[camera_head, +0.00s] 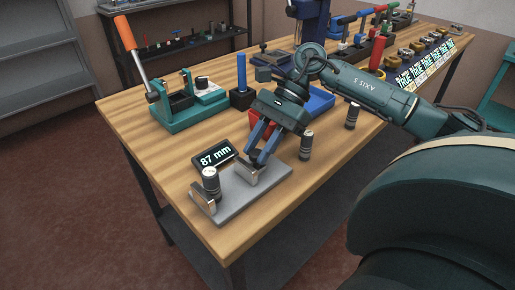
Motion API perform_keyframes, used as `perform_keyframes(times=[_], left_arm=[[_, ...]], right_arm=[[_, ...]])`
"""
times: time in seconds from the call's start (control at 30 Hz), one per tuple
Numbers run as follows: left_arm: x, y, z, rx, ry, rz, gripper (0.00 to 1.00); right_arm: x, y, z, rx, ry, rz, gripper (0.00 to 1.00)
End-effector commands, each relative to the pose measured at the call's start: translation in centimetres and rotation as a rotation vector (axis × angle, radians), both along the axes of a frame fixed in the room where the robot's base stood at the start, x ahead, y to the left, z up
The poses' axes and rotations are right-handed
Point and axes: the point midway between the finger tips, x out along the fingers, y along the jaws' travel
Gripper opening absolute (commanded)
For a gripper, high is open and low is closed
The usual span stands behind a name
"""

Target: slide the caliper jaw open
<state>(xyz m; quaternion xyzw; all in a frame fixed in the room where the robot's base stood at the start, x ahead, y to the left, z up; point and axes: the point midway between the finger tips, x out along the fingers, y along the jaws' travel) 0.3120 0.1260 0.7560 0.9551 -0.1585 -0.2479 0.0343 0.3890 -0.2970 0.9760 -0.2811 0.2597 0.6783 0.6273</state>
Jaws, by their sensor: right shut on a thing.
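The caliper is a grey base plate (238,205) near the front corner of the wooden bench. An upright jaw (202,199) stands at its left end, and a second metal jaw (246,173) stands farther right. A dark display (214,158) behind it reads 87 mm. My right gripper (257,158) reaches down from the upper right, its blue fingers shut on the second jaw. The fingers partly hide the grip. A dark banded cylinder (211,181) stands between the jaws, close to the left one. My left gripper is not in view.
Other banded cylinders (306,146) stand right of the caliper. A green press with an orange handle (125,34) stands at the back left. A blue tray (320,101) and a black block with a blue post (241,97) are behind my gripper. The left front of the bench is clear.

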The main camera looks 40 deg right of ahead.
Motion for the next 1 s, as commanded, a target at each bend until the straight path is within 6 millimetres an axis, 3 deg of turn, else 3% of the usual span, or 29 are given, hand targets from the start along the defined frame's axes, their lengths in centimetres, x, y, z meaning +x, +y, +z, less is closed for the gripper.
perform_keyframes(times=[0.27,0.57,0.73,1.0], left_arm=[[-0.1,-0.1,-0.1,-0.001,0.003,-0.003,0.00],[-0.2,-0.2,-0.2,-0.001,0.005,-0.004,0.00],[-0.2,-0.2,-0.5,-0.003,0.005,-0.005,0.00],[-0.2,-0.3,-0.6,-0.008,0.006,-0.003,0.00]], right_arm=[[0.0,0.0,0.0,0.000,0.000,0.000,0.48],[0.0,-0.2,0.2,-0.001,-0.001,-0.001,0.48],[0.2,-1.9,1.8,-0.002,-0.002,-0.004,0.48],[0.6,-6.1,6.3,0.001,-0.005,-0.004,0.48]])
